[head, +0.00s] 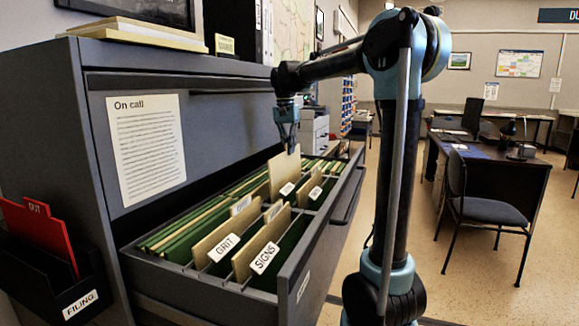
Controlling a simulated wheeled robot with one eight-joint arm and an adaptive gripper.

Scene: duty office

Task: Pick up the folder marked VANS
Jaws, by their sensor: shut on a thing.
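My gripper (289,147) points down over the open drawer and is shut on the top edge of a tan folder (282,168). This folder stands higher than those around it, its lower part still down among them. A white label shows low on it, but its print is too small to read for sure. I cannot make out the word VANS on any label. Other tan folders stand in the drawer: one marked GRIT (215,240) and one marked SIGNS (255,248) at the near end, and others with unclear labels.
The grey cabinet's drawer (304,260) is pulled out, with green hanging files inside. A black FILING holder (70,285) with a red OUT card (45,240) hangs at the left. A chair (482,213) and desk stand at the right, with open floor between.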

